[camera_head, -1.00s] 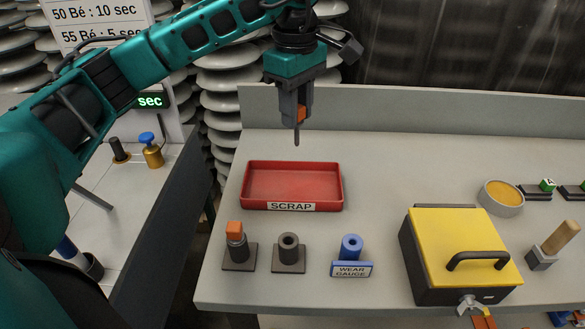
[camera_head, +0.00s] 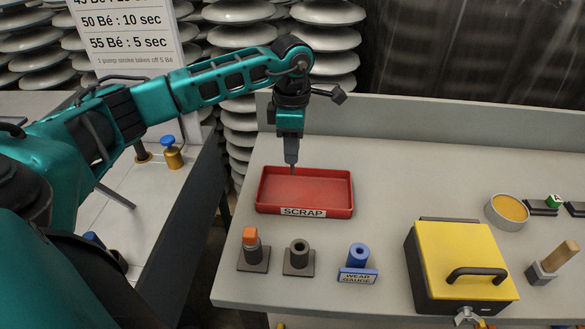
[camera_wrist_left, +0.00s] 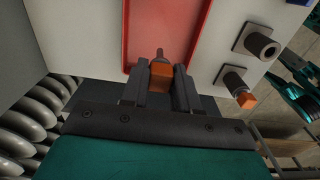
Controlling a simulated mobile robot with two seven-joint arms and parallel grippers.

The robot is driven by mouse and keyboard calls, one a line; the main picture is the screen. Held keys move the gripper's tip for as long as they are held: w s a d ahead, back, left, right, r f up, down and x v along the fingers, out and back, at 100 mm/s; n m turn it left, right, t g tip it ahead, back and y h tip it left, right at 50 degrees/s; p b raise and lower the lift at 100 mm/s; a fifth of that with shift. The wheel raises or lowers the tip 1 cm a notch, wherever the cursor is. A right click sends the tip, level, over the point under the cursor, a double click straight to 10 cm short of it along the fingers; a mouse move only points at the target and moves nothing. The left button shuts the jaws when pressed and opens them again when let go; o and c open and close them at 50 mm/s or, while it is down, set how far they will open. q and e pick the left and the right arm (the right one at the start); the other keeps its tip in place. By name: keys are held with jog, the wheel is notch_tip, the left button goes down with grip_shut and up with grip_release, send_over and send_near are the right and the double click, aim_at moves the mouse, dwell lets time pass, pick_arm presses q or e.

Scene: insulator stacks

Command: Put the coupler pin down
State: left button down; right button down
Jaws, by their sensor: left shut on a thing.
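My left gripper (camera_head: 291,158) is at the back edge of the red SCRAP tray (camera_head: 334,211), pointing down. In the left wrist view it (camera_wrist_left: 160,90) is shut on the orange head of the coupler pin (camera_wrist_left: 160,73). The pin's dark shaft (camera_head: 293,170) points down at the tray's back part; I cannot tell whether it touches the tray floor. The tray looks empty. The red tray also shows in the left wrist view (camera_wrist_left: 203,40). My right gripper is not in view.
In front of the tray stand an orange-topped pin (camera_head: 250,237) in a dark holder, an empty dark socket (camera_head: 298,256) and a blue wear gauge (camera_head: 358,257). A yellow-lidded box (camera_head: 462,250) stands to the right. The bench (camera_head: 400,175) right of the tray is clear.

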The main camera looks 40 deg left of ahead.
aim_at(292, 169)
pick_arm(q)
jog(key=shift+f, duration=3.1)
jog(key=shift+f, duration=0.1)
jog(key=shift+f, duration=0.15)
jog(key=c, duration=0.8)
grip_release()
jog(key=shift+c, duration=0.2)
jog(key=shift+r, duration=0.35)
notch_tip(292, 169, up, 12)
jog(key=shift+f, duration=0.1)
